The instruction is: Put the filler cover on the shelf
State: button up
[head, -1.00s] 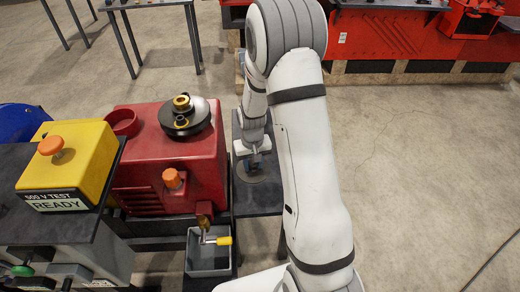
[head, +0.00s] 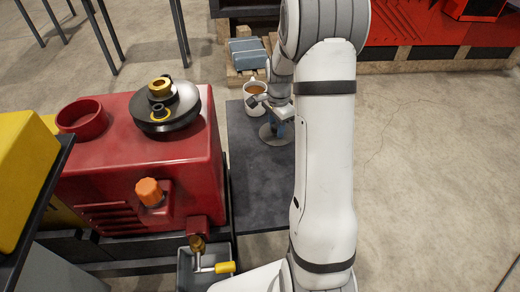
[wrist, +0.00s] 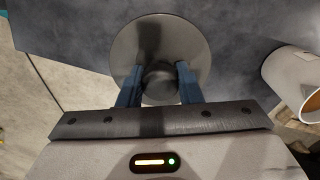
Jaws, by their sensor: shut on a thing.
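The filler cover is a round grey disc with a dark knob; it shows in the wrist view (wrist: 160,35) and partly behind my arm in the head view (head: 270,139). My gripper (wrist: 158,80) has its two blue fingers shut on the knob. In the head view my gripper (head: 279,129) is over the shelf, a dark grey flat top (head: 258,190) right of the red machine. The cover is over the far part of the shelf, low over it or touching; I cannot tell which.
A white mug with brown liquid (head: 255,97) stands close behind the cover. The red machine (head: 150,165) carries an open red filler neck (head: 82,120) and a black pulley (head: 166,108). A grey tray (head: 188,265) is below its tap. The shelf's near part is bare.

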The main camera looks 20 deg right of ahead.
jog(key=f, duration=0.5)
jog(key=shift+w+d+f+b, duration=0.2)
jog(key=shift+w+b, duration=0.05)
jog(key=shift+b, duration=0.05)
jog(key=shift+f+b, duration=0.3)
jog(key=shift+f, duration=1.95)
jog(key=shift+f, duration=0.15)
jog(key=o, duration=1)
jog(key=shift+o, duration=0.2)
